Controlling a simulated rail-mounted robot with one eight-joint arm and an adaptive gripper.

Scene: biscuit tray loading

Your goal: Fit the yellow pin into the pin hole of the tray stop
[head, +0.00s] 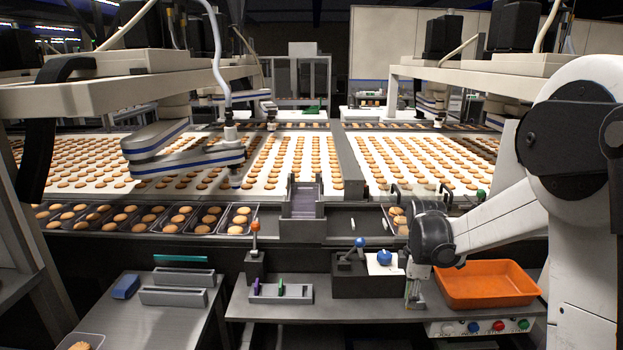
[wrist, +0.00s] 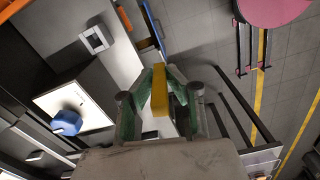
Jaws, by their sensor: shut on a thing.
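My gripper (head: 413,292) is low over the right part of the front bench, left of the orange bin. In the wrist view its green fingers (wrist: 160,98) are shut on the yellow pin (wrist: 161,85), which sticks out between them. In the head view the pin cannot be made out. A grey square block (wrist: 95,39) with a dark square opening stands on the bench, apart from the pin, up and left of it in the wrist view. I cannot tell whether this block is the tray stop with the pin hole.
A white plate with a blue knob (head: 384,257) lies left of my gripper; the knob also shows in the wrist view (wrist: 66,122). A dark block with a blue-tipped lever (head: 350,253) stands beside it. The orange bin (head: 487,303) is to the right. Coloured buttons (head: 498,326) line the bench front.

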